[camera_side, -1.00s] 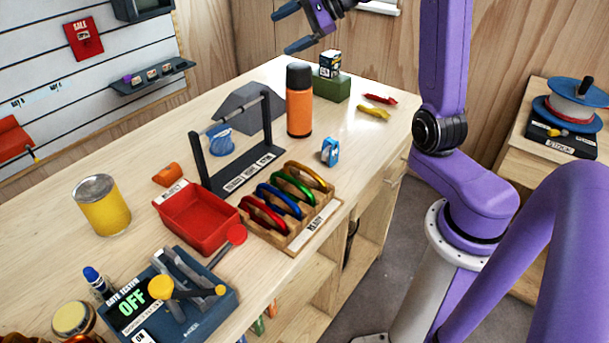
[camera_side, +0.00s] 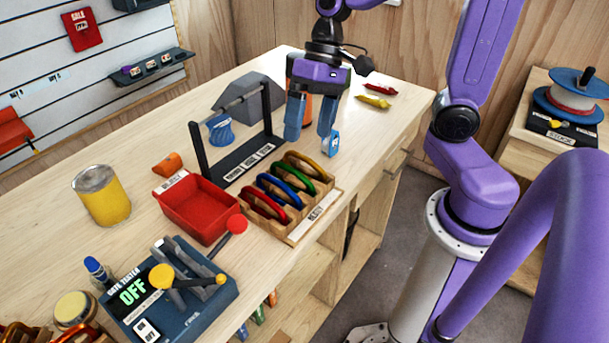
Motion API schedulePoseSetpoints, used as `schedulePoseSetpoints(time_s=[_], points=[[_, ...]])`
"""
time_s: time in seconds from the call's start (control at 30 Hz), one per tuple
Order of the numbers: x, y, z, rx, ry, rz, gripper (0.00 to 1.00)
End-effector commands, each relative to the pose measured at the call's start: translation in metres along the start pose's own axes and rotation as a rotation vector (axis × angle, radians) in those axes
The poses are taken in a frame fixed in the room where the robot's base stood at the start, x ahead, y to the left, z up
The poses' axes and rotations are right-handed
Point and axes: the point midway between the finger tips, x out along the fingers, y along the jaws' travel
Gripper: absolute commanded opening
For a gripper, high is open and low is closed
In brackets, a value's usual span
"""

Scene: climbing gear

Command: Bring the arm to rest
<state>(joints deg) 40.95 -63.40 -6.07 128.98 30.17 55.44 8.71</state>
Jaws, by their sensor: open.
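My gripper (camera_side: 310,134) points down over the workbench (camera_side: 130,256). Its two blue fingers are spread apart with nothing seen between them. The right fingertip is by a small blue and white item (camera_side: 331,143); I cannot tell whether they touch. The gripper hides most of the orange bottle (camera_side: 308,110) behind it. The wooden rack (camera_side: 318,217) with red, blue, green and yellow carabiners is just below the gripper in the picture.
A black stand (camera_side: 197,148) with a bar holds a blue item left of the gripper. A red tray (camera_side: 197,207), yellow can (camera_side: 102,195) and gate tester (camera_side: 168,293) reading OFF stand nearer. Red and yellow pieces (camera_side: 372,101) lie at the back right.

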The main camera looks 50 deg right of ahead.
Motion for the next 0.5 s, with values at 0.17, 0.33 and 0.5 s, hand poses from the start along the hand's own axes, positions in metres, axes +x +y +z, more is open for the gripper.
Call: schedulePoseSetpoints(time_s=[0.17, 0.33, 0.5], points=[[0.015, 0.008, 0.047, -0.291, -0.053, 0.127, 0.91], [0.024, 0.022, 0.084, -0.573, -0.089, 0.236, 0.91], [0.029, 0.038, 0.113, -0.85, -0.115, 0.331, 0.91]])
